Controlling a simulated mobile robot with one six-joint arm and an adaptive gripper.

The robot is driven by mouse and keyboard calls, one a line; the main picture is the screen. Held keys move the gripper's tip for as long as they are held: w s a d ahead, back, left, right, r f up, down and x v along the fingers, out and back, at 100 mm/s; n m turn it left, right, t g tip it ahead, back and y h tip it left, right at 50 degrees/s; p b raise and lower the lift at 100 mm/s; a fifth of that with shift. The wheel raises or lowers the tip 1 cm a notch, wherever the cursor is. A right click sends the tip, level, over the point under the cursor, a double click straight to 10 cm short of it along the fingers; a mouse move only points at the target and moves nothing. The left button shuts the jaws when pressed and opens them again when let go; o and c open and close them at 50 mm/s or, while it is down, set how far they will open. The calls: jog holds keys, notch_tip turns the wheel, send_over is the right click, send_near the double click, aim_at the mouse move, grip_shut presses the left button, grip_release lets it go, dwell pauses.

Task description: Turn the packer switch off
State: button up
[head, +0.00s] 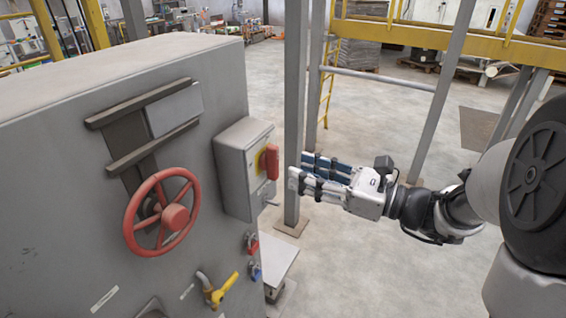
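The packer switch seems to be the red rotary handle (272,161) on a yellow plate, on the side of a grey box (234,170). The handle stands roughly upright. My gripper (297,167) is just right of the handle, with its fingers pointing left toward it. A small gap shows between the fingertips and the handle. The two fingers look apart with nothing between them. No label on the switch can be read from here.
A red handwheel (172,216) is on the large grey cabinet (60,200). A small metal lever (270,203) sits below the handle. A yellow-handled valve (222,290) and red and blue valves are lower down. A grey post (296,110) stands behind my gripper.

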aim_at(278, 163)
jog(key=x, duration=0.6)
jog(key=shift+d, duration=0.1)
jog(key=shift+c, duration=0.3)
grip_shut()
